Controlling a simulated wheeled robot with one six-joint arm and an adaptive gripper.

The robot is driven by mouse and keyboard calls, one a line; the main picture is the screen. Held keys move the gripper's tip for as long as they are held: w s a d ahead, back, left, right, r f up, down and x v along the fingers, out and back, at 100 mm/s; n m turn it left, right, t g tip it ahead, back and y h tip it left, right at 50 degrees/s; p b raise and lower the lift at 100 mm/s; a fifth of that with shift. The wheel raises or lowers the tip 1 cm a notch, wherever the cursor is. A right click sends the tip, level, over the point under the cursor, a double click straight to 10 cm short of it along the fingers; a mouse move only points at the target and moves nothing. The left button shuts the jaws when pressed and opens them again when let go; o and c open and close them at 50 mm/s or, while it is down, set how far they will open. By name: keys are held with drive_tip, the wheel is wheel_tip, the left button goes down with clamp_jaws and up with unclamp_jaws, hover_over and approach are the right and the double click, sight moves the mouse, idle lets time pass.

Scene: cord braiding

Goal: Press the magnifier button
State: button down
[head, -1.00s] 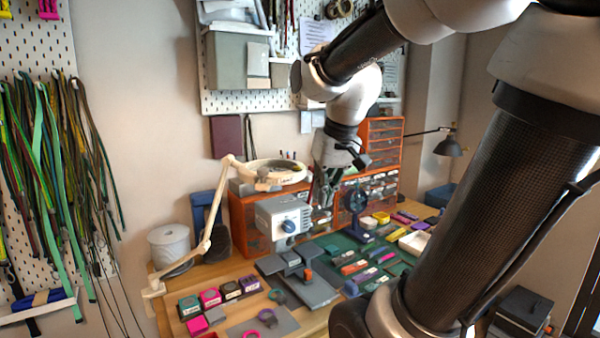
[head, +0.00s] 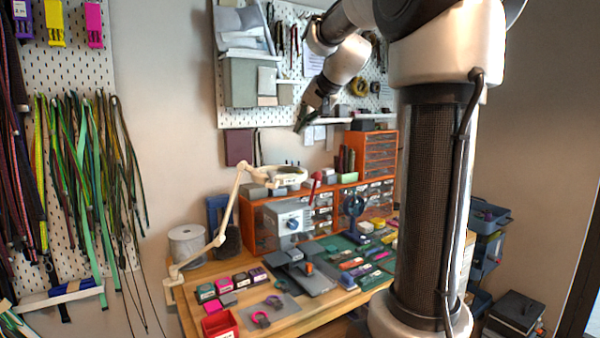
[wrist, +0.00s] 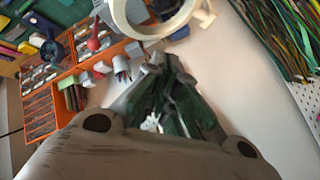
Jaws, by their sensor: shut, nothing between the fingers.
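The magnifier is a cream ring head (head: 278,178) on a jointed cream arm (head: 233,205) clamped at the table's left edge. The ring has a small dark label on its front rim; I cannot make out a separate button. In the wrist view the white ring (wrist: 150,33) shows at the top, just beyond my fingertips. My gripper (head: 301,124) is in the air above the ring and slightly right of it, apart from it. In the wrist view my gripper (wrist: 163,66) has its dark fingers together and empty.
Orange drawer cabinets (head: 372,158) stand behind and right of the magnifier. A grey-white machine (head: 287,220) sits below the ring. A white spool (head: 187,245) is at the left. Cords hang on the left pegboard (head: 75,80). The air left of my gripper is clear.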

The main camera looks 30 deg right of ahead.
hover_over(302, 172)
drive_tip(key=shift+w+d+f, duration=0.1)
drive_tip(key=shift+w+f, duration=0.05)
drive_tip(key=shift+f, duration=1.35)
drive_tip(key=shift+w+d+f, duration=0.1)
drive_tip(key=shift+w+f, duration=0.05)
drive_tip(key=shift+f, duration=1.3)
drive_tip(key=shift+w+d+f, duration=0.1)
drive_tip(key=shift+w+f, duration=0.05)
drive_tip(key=shift+f, duration=1.35)
drive_tip(key=shift+f, duration=0.4)
drive_tip(key=shift+f, duration=0.4)
drive_tip(key=shift+r, duration=0.8)
